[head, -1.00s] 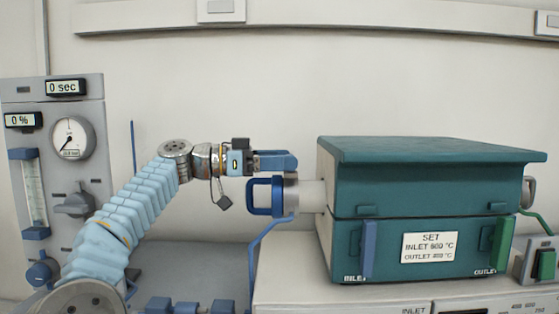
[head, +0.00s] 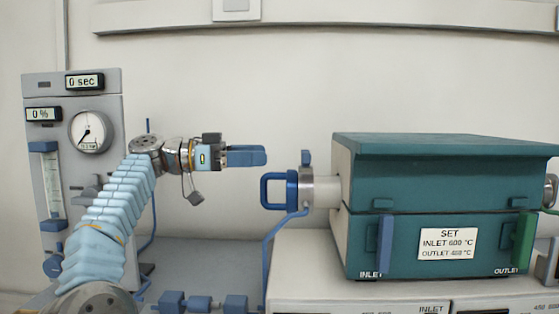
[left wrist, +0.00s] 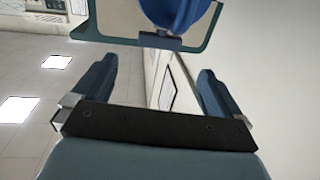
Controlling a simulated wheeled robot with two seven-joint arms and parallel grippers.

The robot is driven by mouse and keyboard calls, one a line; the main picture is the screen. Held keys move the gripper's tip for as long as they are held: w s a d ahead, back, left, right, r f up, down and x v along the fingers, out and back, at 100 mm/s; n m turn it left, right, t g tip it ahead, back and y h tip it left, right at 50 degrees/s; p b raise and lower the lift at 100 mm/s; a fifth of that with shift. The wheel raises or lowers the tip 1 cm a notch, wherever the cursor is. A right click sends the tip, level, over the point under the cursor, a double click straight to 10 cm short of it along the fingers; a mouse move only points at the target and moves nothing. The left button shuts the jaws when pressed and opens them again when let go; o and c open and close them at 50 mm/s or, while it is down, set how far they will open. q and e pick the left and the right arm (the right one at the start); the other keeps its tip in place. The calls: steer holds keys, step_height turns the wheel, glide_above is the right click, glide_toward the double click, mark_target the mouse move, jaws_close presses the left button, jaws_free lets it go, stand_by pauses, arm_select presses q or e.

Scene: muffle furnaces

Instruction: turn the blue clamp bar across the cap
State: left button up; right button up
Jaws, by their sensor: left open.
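The blue cap (head: 278,190) with its loop handle is at the left end of the furnace tube, against a metal collar (head: 306,190). The short blue clamp bar (head: 306,158) stands upright above the collar, not across the cap. My left gripper (head: 262,155) is left of the bar and above the cap, apart from both. It is open and empty; in the left wrist view its two fingers (left wrist: 157,84) stand wide apart. A rounded blue part (left wrist: 178,14), probably the cap, shows at the top there, partly cut off. My right gripper is not in view.
The teal furnace (head: 445,170) stands right of the cap on a white base (head: 310,265). A blue hose (head: 268,255) runs down from the collar. A grey gauge panel (head: 75,180) stands behind my left arm. Free air lies between gripper and furnace.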

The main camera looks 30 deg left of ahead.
mark_target(306, 159)
arm_select(q)
steer(key=shift+v, duration=1.75)
steer(key=shift+m+g+h, duration=0.6)
steer(key=shift+m+g, duration=0.1)
steer(key=shift+g, duration=0.2)
steer(key=w+d+p, duration=0.1)
steer(key=w, duration=0.1)
steer(key=w+d, duration=0.2)
steer(key=shift+w+d+p, duration=0.1)
steer(key=shift+d+p, duration=0.15)
steer(key=shift+p, duration=0.15)
steer(key=x, duration=0.7)
steer(key=shift+w+d+f, duration=0.15)
steer(key=shift+w+d, duration=0.05)
steer(key=shift+d, duration=0.05)
